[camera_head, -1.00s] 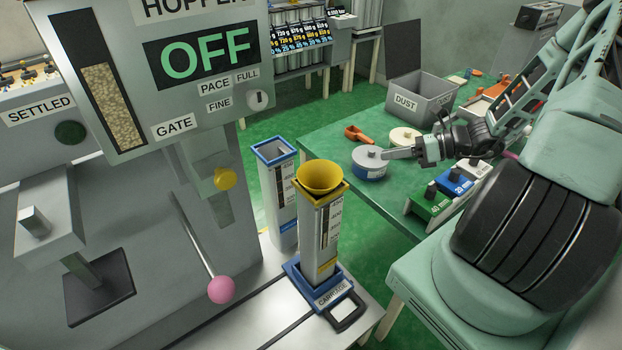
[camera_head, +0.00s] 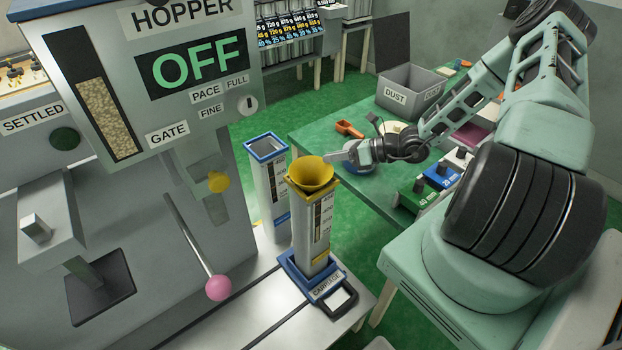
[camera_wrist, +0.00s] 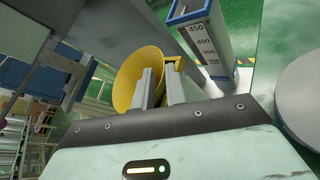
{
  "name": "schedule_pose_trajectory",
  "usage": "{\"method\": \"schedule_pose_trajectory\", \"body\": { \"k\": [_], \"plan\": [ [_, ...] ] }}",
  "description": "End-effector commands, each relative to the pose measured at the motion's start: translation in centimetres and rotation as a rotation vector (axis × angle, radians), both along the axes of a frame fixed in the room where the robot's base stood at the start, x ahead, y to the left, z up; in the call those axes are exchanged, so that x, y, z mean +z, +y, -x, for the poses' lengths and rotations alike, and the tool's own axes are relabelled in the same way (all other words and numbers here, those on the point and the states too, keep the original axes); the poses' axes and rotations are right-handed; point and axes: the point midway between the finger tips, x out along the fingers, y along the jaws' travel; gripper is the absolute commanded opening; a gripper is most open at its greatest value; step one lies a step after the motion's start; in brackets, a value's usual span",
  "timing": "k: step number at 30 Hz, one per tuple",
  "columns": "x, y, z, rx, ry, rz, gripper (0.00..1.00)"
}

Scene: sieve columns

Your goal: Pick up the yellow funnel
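The yellow funnel (camera_head: 311,173) sits upright in the top of a grey column (camera_head: 313,232) with yellow trim, which stands in the blue carriage (camera_head: 325,286). My gripper (camera_head: 334,157) reaches in from the right, its fingertips close beside the funnel's right rim. In the wrist view the funnel (camera_wrist: 134,78) lies just beyond and to the left of my gripper (camera_wrist: 162,75). The two fingers stand apart, with yellow showing between them. I cannot tell whether they touch the funnel.
A second column (camera_head: 268,185) with a blue rim stands just behind. The grey hopper machine (camera_head: 130,190) with a pink-knobbed lever (camera_head: 218,288) fills the left. A green table (camera_head: 340,145) holds an orange scoop (camera_head: 349,129), a dust bin (camera_head: 410,92) and coloured blocks.

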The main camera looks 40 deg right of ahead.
Motion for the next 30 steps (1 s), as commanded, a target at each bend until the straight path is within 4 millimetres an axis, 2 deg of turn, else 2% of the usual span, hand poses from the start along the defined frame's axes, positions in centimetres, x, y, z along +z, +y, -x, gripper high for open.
{"method": "schedule_pose_trajectory", "body": {
  "k": [3,9,17,19,30],
  "plan": [
    [-0.2,1.3,-1.2,0.003,0.001,-0.005,0.13],
    [-1.2,2.6,-2.7,0.001,0.0,-0.002,0.13],
    [-1.4,2.7,-2.9,0.001,0.001,0.0,0.13],
    [-1.4,2.7,-2.9,0.001,0.001,0.0,0.0],
    [-1.4,2.7,-2.9,0.001,0.001,0.0,0.0]
  ]
}}
